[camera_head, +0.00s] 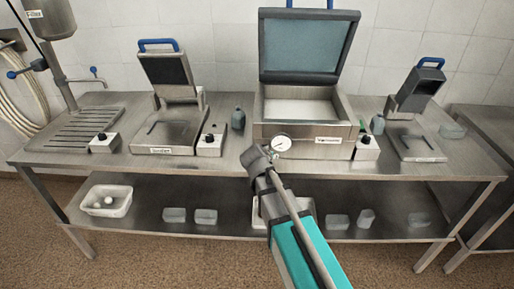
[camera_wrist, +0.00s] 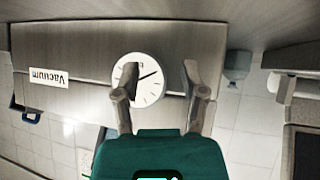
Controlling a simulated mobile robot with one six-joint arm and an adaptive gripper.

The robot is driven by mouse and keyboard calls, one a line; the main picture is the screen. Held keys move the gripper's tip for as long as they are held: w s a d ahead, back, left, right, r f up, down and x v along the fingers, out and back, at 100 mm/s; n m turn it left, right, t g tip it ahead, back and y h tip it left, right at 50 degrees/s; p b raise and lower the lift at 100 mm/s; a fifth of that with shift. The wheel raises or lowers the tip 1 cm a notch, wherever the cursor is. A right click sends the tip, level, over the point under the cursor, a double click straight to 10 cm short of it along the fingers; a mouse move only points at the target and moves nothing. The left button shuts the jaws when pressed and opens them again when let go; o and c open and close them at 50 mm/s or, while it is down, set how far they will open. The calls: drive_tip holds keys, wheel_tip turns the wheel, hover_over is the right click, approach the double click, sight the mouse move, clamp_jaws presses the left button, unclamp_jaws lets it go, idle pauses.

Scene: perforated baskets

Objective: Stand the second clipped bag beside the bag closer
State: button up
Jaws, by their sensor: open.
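My gripper (camera_head: 258,158) is open and empty in front of the vacuum machine. In the wrist view, turned upside down, its two fingers (camera_wrist: 160,75) stand apart before the round gauge (camera_wrist: 138,80). A grey-green bag-like item with a narrow top (camera_head: 238,118) stands left of the vacuum machine. Another such item (camera_head: 377,123) stands right of the vacuum machine, beside a small press with a blue handle (camera_head: 420,145). I cannot tell for sure which machine is the bag closer.
The vacuum machine (camera_head: 300,140) has its lid raised. A sealer (camera_head: 168,135) stands at left on the steel table (camera_head: 235,160). Small control boxes (camera_head: 367,148) stand between machines. The lower shelf (camera_head: 145,215) holds several tubs.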

drive_tip(key=s+d+f+g+y, duration=0.1)
drive_tip(key=s+d+f+g, duration=0.1)
drive_tip(key=s, duration=0.5)
drive_tip(key=s+d+f+n+g+y, duration=0.1)
drive_tip(key=s+d+f+g, duration=0.2)
drive_tip(key=s+d, duration=0.4)
drive_tip(key=s+d+f+g+y, duration=0.1)
drive_tip(key=s+d+f+g, duration=0.1)
drive_tip(key=s+d+g, duration=0.2)
drive_tip(key=s+g, duration=0.1)
drive_tip(key=s, duration=0.2)
drive_tip(key=shift+s+d+f+n, duration=0.2)
drive_tip(key=shift+s+d+n, duration=0.15)
drive_tip(key=shift+d+n, duration=0.05)
drive_tip(key=shift+o, duration=0.2)
